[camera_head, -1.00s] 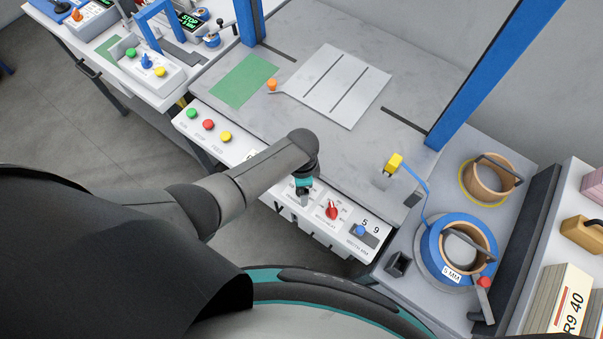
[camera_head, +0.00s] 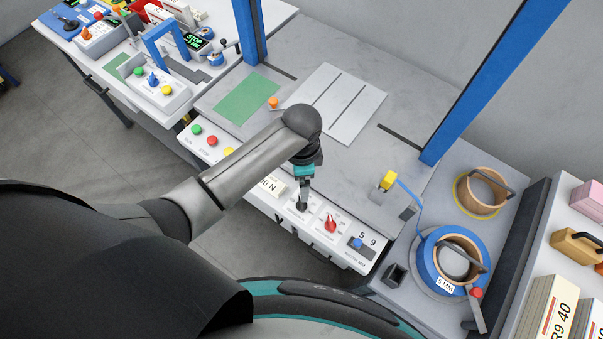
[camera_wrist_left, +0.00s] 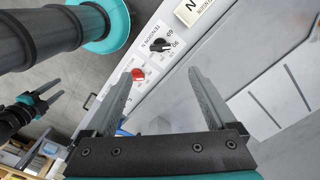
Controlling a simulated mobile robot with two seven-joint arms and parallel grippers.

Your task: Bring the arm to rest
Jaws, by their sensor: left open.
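My left arm reaches in from the left in the head view. Its gripper (camera_head: 304,196) points down over the front control panel (camera_head: 275,207) of the strapping table, near the dark tension knob. In the left wrist view my left gripper (camera_wrist_left: 165,98) has its fingers wide apart with nothing between them. The black tension knob (camera_wrist_left: 160,45) and the red knob (camera_wrist_left: 138,74) show beyond the fingers. Another gripper of mine, the right one (camera_wrist_left: 52,92), shows at the left edge of that view, its fingers apart and empty. It is not in the head view.
The table top (camera_head: 400,165) holds a green mat (camera_head: 246,95) and a grey slotted plate (camera_head: 340,105). Blue posts (camera_head: 490,85) rise at its sides. A blue strap coil (camera_head: 428,262) lies on the right. A control bench (camera_head: 185,105) stands at the left.

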